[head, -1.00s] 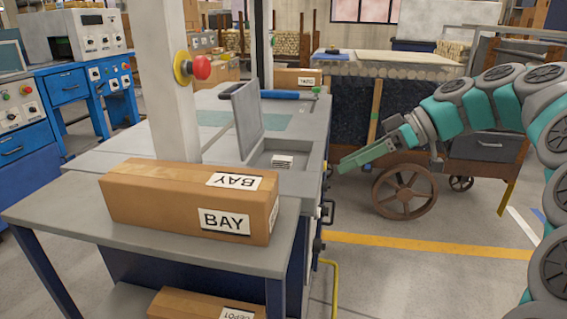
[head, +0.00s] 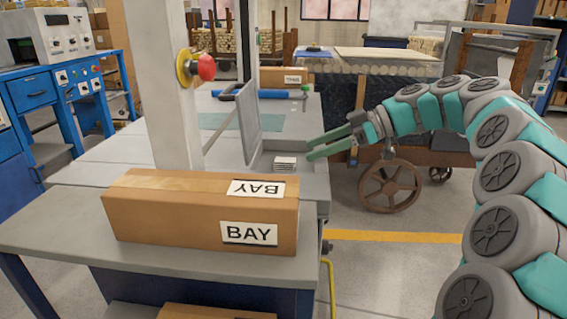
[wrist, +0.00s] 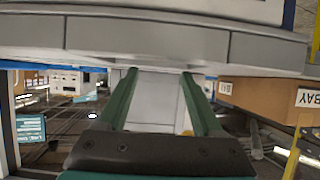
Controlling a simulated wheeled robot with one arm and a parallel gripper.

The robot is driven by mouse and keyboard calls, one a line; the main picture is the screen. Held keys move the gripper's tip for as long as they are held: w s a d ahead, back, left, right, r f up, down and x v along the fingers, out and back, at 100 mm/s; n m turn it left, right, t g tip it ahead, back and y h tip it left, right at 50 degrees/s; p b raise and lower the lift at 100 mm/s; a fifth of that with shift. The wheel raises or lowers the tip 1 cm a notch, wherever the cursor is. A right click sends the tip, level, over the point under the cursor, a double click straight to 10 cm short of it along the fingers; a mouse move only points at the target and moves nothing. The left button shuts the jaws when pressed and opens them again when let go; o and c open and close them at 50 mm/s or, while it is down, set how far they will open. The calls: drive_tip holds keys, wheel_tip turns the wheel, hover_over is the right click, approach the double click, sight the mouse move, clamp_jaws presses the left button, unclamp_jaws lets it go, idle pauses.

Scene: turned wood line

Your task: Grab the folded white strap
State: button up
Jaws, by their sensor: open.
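The folded white strap (head: 286,163) is a small striped white stack. It lies on the grey machine table (head: 303,183), to the right of an upright grey plate. My gripper (head: 310,149) is open and empty, with its two green fingers pointing left. Its fingertips are just right of the strap and slightly higher in the head picture, by the table's right edge. In the wrist view my gripper (wrist: 158,75) shows its fingers apart, and I cannot pick out the strap there.
The upright grey plate (head: 248,122) stands just left of the strap. A cardboard box marked BAY (head: 165,222) sits on the near end of the table. A white post (head: 155,80) carries a red button (head: 206,68). A wheeled cart (head: 390,187) stands behind my arm.

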sight(290, 160)
drive_tip(key=shift+w+f+p+x, duration=0.15)
drive_tip(key=shift+p+x, duration=0.2)
drive_tip(key=shift+x, duration=1.45)
drive_tip(key=shift+w+f+p+x, duration=0.15)
drive_tip(key=shift+p+x, duration=0.15)
drive_tip(key=shift+x, duration=1.45)
drive_tip(key=shift+d, duration=0.15)
clamp_jaws()
